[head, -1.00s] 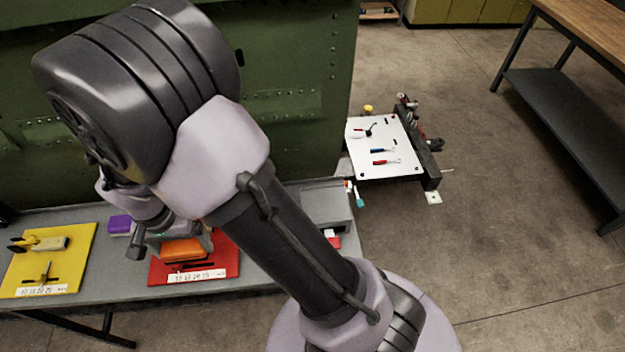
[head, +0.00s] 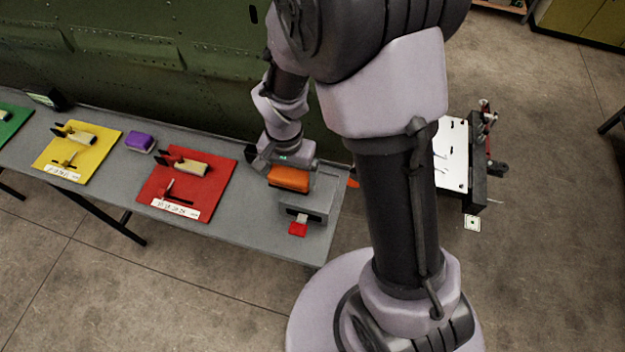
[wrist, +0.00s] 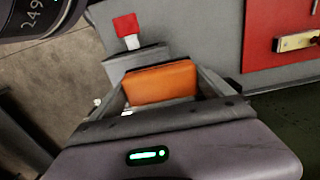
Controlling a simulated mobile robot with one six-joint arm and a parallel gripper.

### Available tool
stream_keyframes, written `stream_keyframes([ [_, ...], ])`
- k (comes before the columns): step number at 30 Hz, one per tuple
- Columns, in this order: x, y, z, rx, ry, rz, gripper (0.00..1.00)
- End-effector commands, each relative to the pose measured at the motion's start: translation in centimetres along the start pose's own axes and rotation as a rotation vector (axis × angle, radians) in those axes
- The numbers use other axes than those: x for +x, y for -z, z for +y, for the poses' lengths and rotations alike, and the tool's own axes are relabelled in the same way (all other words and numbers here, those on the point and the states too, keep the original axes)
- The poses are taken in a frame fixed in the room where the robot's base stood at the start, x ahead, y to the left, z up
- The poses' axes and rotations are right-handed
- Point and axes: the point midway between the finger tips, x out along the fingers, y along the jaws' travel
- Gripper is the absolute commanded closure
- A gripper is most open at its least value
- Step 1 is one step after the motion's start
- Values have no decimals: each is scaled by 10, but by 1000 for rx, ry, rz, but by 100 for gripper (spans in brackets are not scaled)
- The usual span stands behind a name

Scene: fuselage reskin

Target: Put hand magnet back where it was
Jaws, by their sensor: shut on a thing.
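An orange block, which I take to be the hand magnet (head: 289,179), is held between the fingers of my gripper (head: 284,168). In the wrist view the orange block (wrist: 160,82) sits between the two grey fingers of my gripper (wrist: 165,92), which are shut on it. The gripper is over the right end of the grey table (head: 262,232), at a grey box (head: 312,201) with a red tag. The block overlaps the box's back left part in the head view. I cannot tell whether it touches the box.
A red board (head: 180,205) with tools lies left of the gripper. A purple block (head: 139,142), a yellow board (head: 66,168) and a green board (head: 8,125) lie further left. The green fuselage panel (head: 140,65) stands behind the table. A white-topped cart (head: 452,165) stands right.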

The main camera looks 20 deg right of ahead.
Motion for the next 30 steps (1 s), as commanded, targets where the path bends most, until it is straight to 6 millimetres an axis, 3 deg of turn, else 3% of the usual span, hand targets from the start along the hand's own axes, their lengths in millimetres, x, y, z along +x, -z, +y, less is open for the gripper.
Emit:
stream_keyframes([
  [3,3,13,25,4,1,1,53],
  [9,10,22,43,1,0,-1,53],
  [13,39,21,42,-2,-1,-2,53],
  [24,44,22,41,-1,1,1,53],
  [25,43,21,42,-1,1,1,3],
  [30,42,21,41,-1,1,1,0],
])
